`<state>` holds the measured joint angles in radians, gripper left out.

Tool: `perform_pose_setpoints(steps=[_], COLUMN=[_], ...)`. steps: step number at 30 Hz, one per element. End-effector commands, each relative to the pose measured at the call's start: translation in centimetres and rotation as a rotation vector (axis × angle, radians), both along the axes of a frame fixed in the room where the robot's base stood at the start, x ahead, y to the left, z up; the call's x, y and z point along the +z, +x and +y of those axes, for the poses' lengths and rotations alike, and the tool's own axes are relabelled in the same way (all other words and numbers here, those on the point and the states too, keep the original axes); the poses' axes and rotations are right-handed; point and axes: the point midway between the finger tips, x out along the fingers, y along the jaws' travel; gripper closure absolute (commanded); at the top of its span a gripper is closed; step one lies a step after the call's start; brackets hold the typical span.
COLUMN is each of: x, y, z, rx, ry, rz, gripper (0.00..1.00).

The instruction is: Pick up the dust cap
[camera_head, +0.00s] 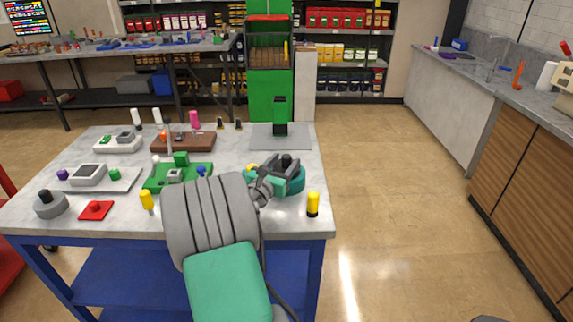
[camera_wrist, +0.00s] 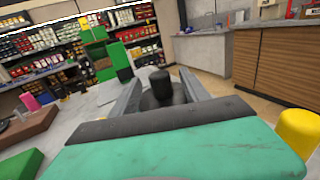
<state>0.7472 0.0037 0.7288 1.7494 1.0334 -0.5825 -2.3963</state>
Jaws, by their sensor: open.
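A black piece with a round knob on top, which looks like the dust cap (camera_wrist: 158,88), stands upright on the table between my gripper's fingers. In the head view its dark top (camera_head: 287,159) shows among the fingers. My gripper (camera_wrist: 160,78) is open, with one grey finger on each side of the black piece. In the head view my gripper (camera_head: 281,168) is low over the right part of the table. I cannot tell whether the fingers touch the piece. Its lower part is hidden by my gripper body.
The grey table (camera_head: 100,222) holds a green tray (camera_head: 158,184), a brown block (camera_head: 170,144) and a grey cylinder with a black knob (camera_head: 50,206). A yellow-and-black bottle (camera_head: 313,204) stands close on the right. A grey plate (camera_head: 262,141) with a black upright (camera_head: 280,116) lies behind.

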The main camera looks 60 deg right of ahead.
Motion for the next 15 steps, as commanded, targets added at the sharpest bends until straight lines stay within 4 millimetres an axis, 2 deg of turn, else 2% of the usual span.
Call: perform_pose_setpoints(steps=[5,15], x=[0.0,0.01], y=[-0.07,-0.06], z=[-0.05,-0.02], rx=[-0.001,-0.001], ry=[0.0,-0.001], rz=[0.0,-0.001], gripper=[0.47,0.75])
